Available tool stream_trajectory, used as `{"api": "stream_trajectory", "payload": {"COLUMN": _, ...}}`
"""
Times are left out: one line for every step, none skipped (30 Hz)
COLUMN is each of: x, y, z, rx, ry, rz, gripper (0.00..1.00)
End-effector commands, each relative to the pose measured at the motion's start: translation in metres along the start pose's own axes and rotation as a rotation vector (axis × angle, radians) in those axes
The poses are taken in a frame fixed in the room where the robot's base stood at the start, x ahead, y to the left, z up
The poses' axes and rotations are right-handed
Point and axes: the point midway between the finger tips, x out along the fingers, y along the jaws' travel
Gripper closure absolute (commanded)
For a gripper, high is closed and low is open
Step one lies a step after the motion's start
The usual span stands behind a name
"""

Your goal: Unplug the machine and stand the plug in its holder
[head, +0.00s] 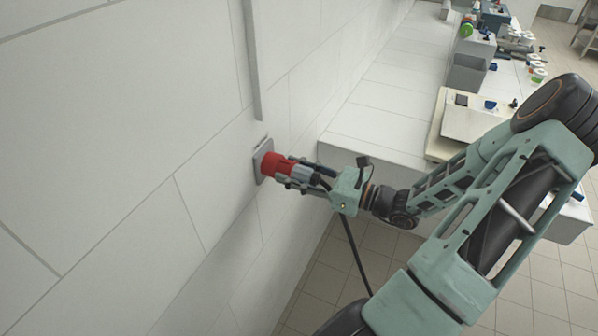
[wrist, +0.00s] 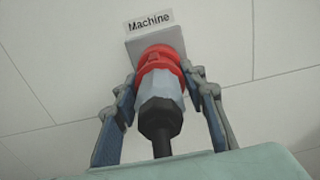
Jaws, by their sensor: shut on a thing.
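The plug (wrist: 160,98) has a grey body and a black cable end. It meets a red socket (head: 270,165) on a grey plate on the wall, and no gap shows between them. A label reading "Machine" (wrist: 150,22) is above the socket in the wrist view. My gripper (head: 292,176) is shut on the plug, with one finger on each side of its grey body; it also shows in the wrist view (wrist: 163,85). A black cable (head: 355,255) hangs down below my gripper. The plug holder cannot be made out in either view.
A long white counter (head: 385,95) runs along the wall at the right, its near end close behind my gripper. A board (head: 470,118), a grey bin (head: 466,74) and several small items stand on it. A vertical conduit (head: 252,60) runs above the socket. The tiled floor below is clear.

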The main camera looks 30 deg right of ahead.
Motion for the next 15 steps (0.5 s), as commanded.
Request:
{"api": "stream_trajectory", "payload": {"x": 0.0000, "y": -0.0001, "z": 0.0001, "rx": 0.000, "ry": 0.000, "rz": 0.000, "gripper": 0.81}}
{"api": "stream_trajectory", "payload": {"x": 0.0000, "y": -0.0001, "z": 0.0001, "rx": 0.000, "ry": 0.000, "rz": 0.000, "gripper": 0.85}}
{"api": "stream_trajectory", "payload": {"x": 0.0000, "y": -0.0001, "z": 0.0001, "rx": 0.000, "ry": 0.000, "rz": 0.000, "gripper": 0.89}}
{"api": "stream_trajectory", "payload": {"x": 0.0000, "y": 0.0000, "z": 0.0002, "rx": 0.000, "ry": 0.000, "rz": 0.000, "gripper": 0.92}}
{"api": "stream_trajectory", "payload": {"x": 0.0000, "y": 0.0000, "z": 0.0002, "rx": 0.000, "ry": 0.000, "rz": 0.000, "gripper": 0.96}}
{"api": "stream_trajectory", "payload": {"x": 0.0000, "y": -0.0001, "z": 0.0002, "rx": 0.000, "ry": 0.000, "rz": 0.000, "gripper": 1.00}}
{"api": "stream_trajectory", "payload": {"x": 0.0001, "y": 0.0000, "z": 0.0006, "rx": 0.000, "ry": -0.001, "rz": 0.000, "gripper": 1.00}}
{"api": "stream_trajectory", "payload": {"x": 0.0001, "y": 0.0000, "z": 0.0006, "rx": 0.000, "ry": -0.001, "rz": 0.000, "gripper": 1.00}}
{"api": "stream_trajectory", "payload": {"x": -0.0003, "y": -0.0001, "z": 0.0007, "rx": 0.000, "ry": -0.001, "rz": 0.000, "gripper": 1.00}}
{"api": "stream_trajectory", "payload": {"x": -0.0009, "y": -0.0002, "z": 0.0008, "rx": 0.000, "ry": -0.001, "rz": 0.000, "gripper": 1.00}}
{"api": "stream_trajectory", "payload": {"x": -0.0017, "y": -0.0002, "z": 0.0009, "rx": 0.000, "ry": -0.001, "rz": 0.000, "gripper": 1.00}}
{"api": "stream_trajectory", "payload": {"x": -0.0030, "y": -0.0003, "z": 0.0011, "rx": 0.000, "ry": -0.001, "rz": -0.001, "gripper": 1.00}}
{"api": "stream_trajectory", "payload": {"x": -0.0041, "y": -0.0004, "z": 0.0012, "rx": 0.000, "ry": -0.001, "rz": -0.001, "gripper": 1.00}}
{"api": "stream_trajectory", "payload": {"x": -0.0054, "y": -0.0005, "z": 0.0014, "rx": 0.000, "ry": -0.002, "rz": -0.001, "gripper": 1.00}}
{"api": "stream_trajectory", "payload": {"x": -0.0070, "y": -0.0006, "z": 0.0014, "rx": 0.000, "ry": -0.002, "rz": -0.001, "gripper": 1.00}}
